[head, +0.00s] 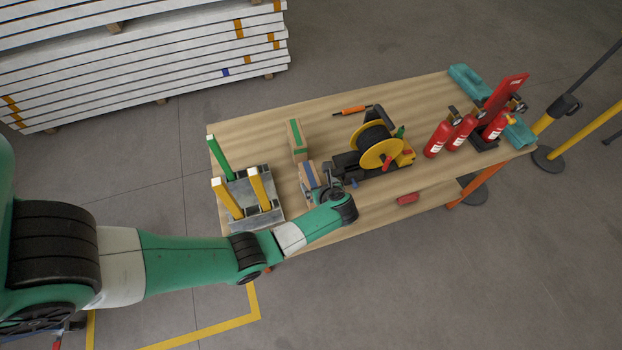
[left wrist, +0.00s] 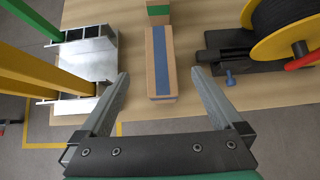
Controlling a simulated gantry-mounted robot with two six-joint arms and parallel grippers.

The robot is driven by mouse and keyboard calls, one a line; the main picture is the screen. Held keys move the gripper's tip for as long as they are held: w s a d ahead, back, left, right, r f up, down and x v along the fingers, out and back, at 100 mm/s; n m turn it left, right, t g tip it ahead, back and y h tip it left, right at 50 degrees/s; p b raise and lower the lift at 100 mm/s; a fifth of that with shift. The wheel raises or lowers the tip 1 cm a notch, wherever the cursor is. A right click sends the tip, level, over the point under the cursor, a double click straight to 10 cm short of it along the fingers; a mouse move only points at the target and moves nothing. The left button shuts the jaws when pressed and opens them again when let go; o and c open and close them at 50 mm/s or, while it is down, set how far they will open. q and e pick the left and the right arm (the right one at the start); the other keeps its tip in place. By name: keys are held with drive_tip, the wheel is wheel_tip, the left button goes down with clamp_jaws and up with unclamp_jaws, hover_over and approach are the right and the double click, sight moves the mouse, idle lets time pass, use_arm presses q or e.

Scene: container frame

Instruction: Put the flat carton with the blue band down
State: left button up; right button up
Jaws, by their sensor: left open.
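The flat carton with the blue band (left wrist: 161,62) lies on the wooden table in the left wrist view, its blue stripe running lengthwise. In the head view the carton (head: 308,174) is partly hidden by my left wrist. My left gripper (left wrist: 160,80) is open, with one finger to each side of the carton's near end; I see no contact. In the head view my left gripper (head: 330,190) is over the carton, its fingers mostly hidden. My right gripper is not in view.
A carton with a green band (head: 297,140) stands just behind. A metal rack with yellow and green posts (head: 252,200) is to the left, a yellow cable reel (head: 380,152) to the right. Red extinguishers (head: 460,132) stand at the right end. The table's front edge is close.

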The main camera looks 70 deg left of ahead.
sight(312, 180)
use_arm(q)
drive_tip(key=b+x, duration=0.1)
drive_tip(key=x, duration=0.4)
drive_tip(key=shift+a+f+b, duration=0.15)
drive_tip(key=shift+f+b, duration=0.25)
drive_tip(key=shift+w+a+f, duration=0.1)
drive_tip(key=shift+a+f, duration=0.15)
drive_tip(key=shift+a, duration=0.05)
drive_tip(key=f, duration=0.1)
drive_tip(key=a+f+b, duration=0.2)
drive_tip(key=f, duration=0.1)
drive_tip(key=shift+w+a+f+b, duration=0.1)
drive_tip(key=shift+a+f+b, duration=0.05)
drive_tip(key=shift+a+b, duration=0.3)
clamp_jaws()
